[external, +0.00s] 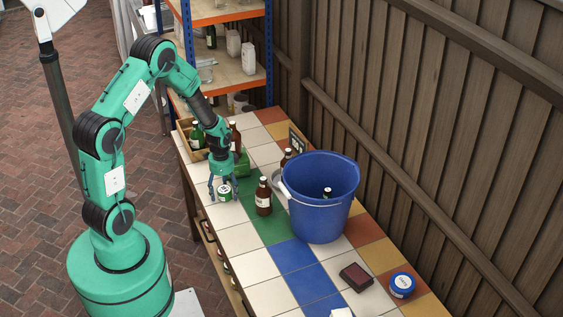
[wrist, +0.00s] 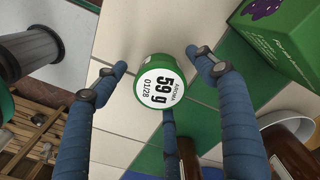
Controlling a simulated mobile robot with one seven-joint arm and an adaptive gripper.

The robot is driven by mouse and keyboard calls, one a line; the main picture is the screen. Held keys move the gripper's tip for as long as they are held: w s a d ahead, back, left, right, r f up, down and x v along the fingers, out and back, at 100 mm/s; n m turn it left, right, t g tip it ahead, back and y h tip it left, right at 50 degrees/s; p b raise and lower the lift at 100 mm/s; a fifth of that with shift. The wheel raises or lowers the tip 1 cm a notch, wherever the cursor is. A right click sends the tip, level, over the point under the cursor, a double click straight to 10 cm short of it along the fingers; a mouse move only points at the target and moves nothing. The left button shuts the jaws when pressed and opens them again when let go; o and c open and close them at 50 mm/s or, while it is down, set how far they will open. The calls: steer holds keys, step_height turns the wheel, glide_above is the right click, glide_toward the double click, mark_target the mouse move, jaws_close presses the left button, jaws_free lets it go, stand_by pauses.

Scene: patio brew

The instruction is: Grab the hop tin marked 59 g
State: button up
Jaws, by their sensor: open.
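The hop tin (wrist: 160,88) marked "59 g" and "01/28" is green with a white label. In the wrist view it sits on the pale tiles between my open fingers. My gripper (wrist: 155,85) has blue fingers spread to the left and right of the tin, with a third finger below it in the picture; I see gaps at the left and right fingers. In the external view my gripper (external: 222,188) points down at the tiled counter, around the small green and white tin (external: 224,192). The tin's lower side is hidden.
A brown bottle (external: 263,197) stands close to the right of my gripper. A green box (wrist: 285,40) is also near. A blue bucket (external: 320,205) stands farther right, and a wooden crate (external: 187,133) holds bottles behind. Pale tiles (external: 240,239) in front are clear.

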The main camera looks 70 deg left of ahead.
mark_target(224, 189)
steer(key=c, duration=1.3)
steer(key=shift+r+p, duration=0.3)
steer(key=shift+r, duration=0.55)
step_height(224, 189, up, 2)
steer(key=shift+r+p, duration=0.2)
steer(key=shift+p, duration=0.2)
steer(key=s+d, duration=0.2)
steer(key=s, duration=0.2)
steer(key=s+d+p, duration=0.1)
steer(key=s+d, duration=0.2)
steer(key=s, duration=0.2)
steer(key=s+d+r+p, duration=0.1)
steer(key=s+d, duration=0.2)
steer(key=s, duration=0.1)
steer(key=shift+s+d, duration=0.2)
steer(key=shift+s, duration=0.1)
